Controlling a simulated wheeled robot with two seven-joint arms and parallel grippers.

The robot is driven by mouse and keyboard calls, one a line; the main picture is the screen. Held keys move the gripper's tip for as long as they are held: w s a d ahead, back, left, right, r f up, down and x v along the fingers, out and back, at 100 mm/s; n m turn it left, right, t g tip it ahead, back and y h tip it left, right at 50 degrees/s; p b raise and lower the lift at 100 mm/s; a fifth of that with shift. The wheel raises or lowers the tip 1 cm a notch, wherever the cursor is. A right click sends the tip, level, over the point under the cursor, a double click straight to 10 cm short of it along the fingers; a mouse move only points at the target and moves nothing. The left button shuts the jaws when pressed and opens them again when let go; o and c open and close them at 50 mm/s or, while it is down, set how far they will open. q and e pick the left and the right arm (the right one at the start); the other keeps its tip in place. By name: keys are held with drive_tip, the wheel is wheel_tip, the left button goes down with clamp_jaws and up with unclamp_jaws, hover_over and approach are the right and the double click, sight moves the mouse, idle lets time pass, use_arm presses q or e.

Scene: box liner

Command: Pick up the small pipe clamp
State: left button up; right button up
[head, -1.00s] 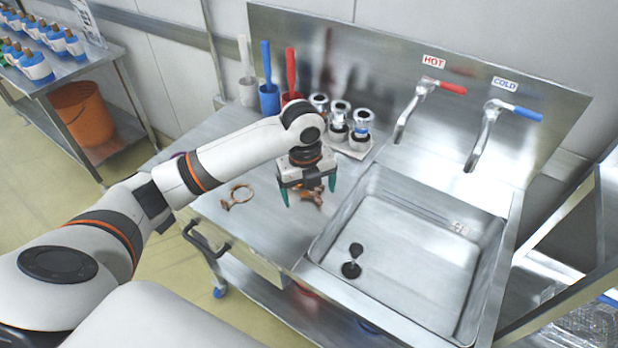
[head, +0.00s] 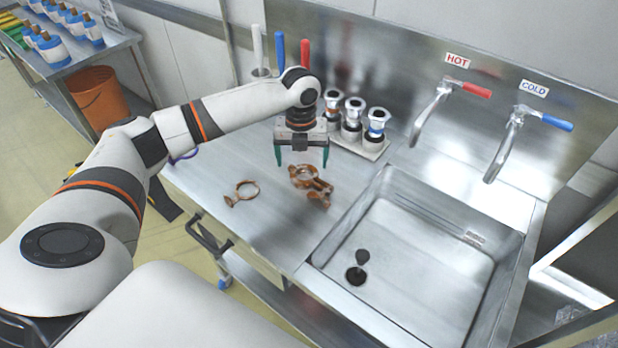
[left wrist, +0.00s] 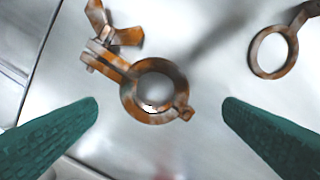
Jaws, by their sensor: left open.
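Two copper-brown pipe clamps lie on the steel counter. One clamp (head: 303,175), with a wing-shaped end, lies below and in front of my left gripper (head: 302,166). In the left wrist view this clamp (left wrist: 131,77) lies between the lines of the two green fingers, with its ring near the middle. The other clamp (head: 247,188) lies apart to the left; its ring looks smaller. It shows partly cut off at upper right in the left wrist view (left wrist: 289,57). My left gripper (left wrist: 162,107) is open and empty. My right gripper is not in view.
The sink (head: 430,255) is to the right of the clamps. A tray (head: 372,152) with several metal-topped items stands behind, near the gripper. Brushes stand at the back wall. The counter around the left clamp is clear.

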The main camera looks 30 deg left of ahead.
sight(304, 173)
use_arm(q)
drive_tip(key=f, duration=0.2)
drive_tip(key=f+p, duration=0.1)
drive_tip(key=shift+s+d+f, duration=0.1)
drive_tip(key=shift+d+f, duration=0.25)
drive_tip(key=shift+d, duration=0.05)
drive_tip(key=shift+f, duration=0.35)
drive_tip(key=shift+c, duration=0.4)
drive_tip(key=c, duration=1.1)
drive_tip(key=shift+r, duration=0.2)
wheel_tip(304, 173, up, 10)
drive_tip(key=shift+f+b, duration=0.1)
drive_tip(key=shift+b, duration=0.75)
